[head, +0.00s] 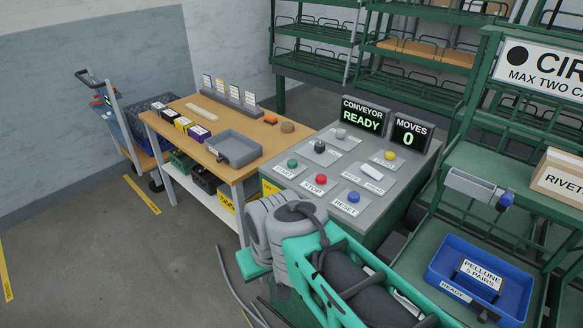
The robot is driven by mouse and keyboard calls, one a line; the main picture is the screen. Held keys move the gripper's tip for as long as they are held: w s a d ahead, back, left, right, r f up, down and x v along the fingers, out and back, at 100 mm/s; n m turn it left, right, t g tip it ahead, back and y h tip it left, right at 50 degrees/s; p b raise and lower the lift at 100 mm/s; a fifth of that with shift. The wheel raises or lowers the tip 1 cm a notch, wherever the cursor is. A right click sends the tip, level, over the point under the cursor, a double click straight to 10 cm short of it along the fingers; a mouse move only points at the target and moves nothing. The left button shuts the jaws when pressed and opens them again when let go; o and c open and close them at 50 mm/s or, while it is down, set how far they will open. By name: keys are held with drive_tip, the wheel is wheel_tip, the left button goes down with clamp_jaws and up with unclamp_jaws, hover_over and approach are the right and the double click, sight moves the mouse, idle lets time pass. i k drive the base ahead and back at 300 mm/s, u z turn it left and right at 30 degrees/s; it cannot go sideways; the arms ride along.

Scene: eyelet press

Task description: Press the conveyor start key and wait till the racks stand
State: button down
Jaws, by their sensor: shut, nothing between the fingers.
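The conveyor start key is a green round button (292,163) on a plate labelled START, at the left of the grey sloping control panel (300,186). A red STOP button (321,179) and a blue RESET button (353,197) sit to its right. The panel's display (362,116) reads CONVEYOR READY, and a second display (409,134) reads MOVES 0. Green racks (318,30) stand behind the panel. My grey and teal arm parts lie in front of the panel, apart from the start key in the picture. I cannot make out my gripper's fingers.
A wooden table (178,133) with a grey tray (233,148) and small boxes stands left of the panel. A trolley (128,130) is beyond it. The left floor is mostly clear.

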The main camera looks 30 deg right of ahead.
sight(292, 163)
drive_tip(key=u, duration=0.85)
drive_tip(key=i, duration=2.25)
drive_tip(key=z, duration=2.6)
